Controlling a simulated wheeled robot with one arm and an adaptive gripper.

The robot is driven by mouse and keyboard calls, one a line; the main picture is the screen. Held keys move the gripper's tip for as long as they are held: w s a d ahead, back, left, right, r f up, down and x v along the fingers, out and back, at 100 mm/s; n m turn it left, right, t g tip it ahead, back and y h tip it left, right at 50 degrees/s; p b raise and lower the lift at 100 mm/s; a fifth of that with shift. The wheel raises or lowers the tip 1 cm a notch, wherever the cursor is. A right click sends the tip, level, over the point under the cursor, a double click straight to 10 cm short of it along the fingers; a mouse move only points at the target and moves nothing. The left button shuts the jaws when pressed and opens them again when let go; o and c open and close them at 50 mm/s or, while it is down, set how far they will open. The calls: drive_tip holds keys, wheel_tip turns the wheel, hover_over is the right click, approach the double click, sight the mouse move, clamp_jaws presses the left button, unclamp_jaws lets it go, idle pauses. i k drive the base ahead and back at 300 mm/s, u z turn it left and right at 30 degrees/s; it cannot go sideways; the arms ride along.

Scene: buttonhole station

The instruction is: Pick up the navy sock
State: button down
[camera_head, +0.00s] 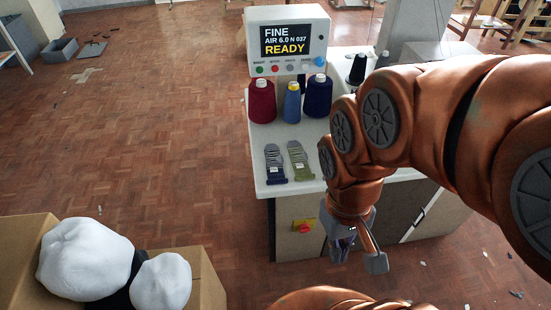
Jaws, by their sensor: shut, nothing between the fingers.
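The navy sock (274,168) lies flat on the white table top (262,184) near its front left corner. It is dark blue with grey stripes and a small pale label. An olive-green striped sock (301,168) lies beside it, just to its right. My gripper (343,250) hangs below my copper arm, in front of the table's cabinet in the picture, below and to the right of the navy sock. It is shut and holds nothing. Its fingers are small and partly hidden, and its height relative to the table top is hard to tell.
Red (262,100), blue (291,104) and navy (318,96) thread cones stand behind the socks. A display unit (288,42) reading READY rises at the back. A cardboard box (205,275) with white round objects stands lower left. Floor left of the table is mostly clear.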

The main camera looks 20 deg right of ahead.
sight(274, 161)
drive_tip(key=u, duration=2.4)
drive_tip(key=k, duration=1.15)
drive_tip(key=u, duration=0.3)
